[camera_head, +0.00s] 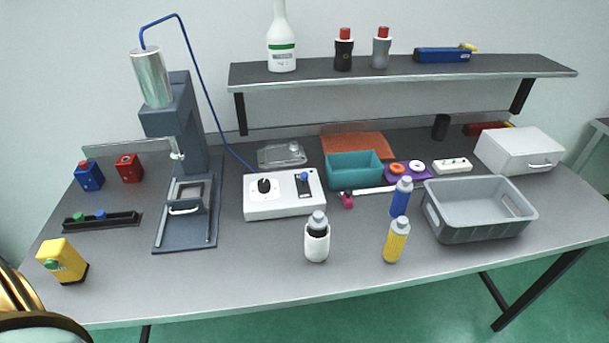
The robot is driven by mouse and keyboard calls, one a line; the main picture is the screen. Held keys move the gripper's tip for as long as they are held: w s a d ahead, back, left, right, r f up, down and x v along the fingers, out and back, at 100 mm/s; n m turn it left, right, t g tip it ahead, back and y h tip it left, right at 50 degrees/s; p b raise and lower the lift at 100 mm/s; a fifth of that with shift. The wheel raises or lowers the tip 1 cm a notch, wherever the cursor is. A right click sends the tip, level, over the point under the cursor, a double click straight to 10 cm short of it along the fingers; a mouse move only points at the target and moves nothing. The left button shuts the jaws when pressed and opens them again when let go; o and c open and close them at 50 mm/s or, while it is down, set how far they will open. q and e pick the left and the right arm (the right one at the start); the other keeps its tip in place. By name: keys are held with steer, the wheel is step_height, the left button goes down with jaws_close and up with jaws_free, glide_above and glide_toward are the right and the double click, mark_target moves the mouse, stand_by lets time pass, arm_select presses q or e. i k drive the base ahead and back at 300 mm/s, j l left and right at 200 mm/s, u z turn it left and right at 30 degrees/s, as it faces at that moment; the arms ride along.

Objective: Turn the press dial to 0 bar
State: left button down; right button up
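The press (185,130) stands at the left of the table, with a silver cylinder on top and a blue hose running from it to the white control box (285,207). The box has a black dial (264,185) on a pale round scale at its left. A blue-topped lever (304,178) sits on its right side. The scale marks and the dial's pointer are too small to read. Neither of my grippers shows; only a gold and black part is at the lower left corner, and no fingers are visible.
A white bottle with a dark band (317,240) stands in front of the box. Blue (400,198) and yellow (396,242) bottles and a grey crate (480,232) are to the right. A teal bin (353,178) is behind.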

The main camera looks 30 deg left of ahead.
mark_target(264, 185)
steer(key=i+u, duration=0.15)
steer(key=u, duration=0.7)
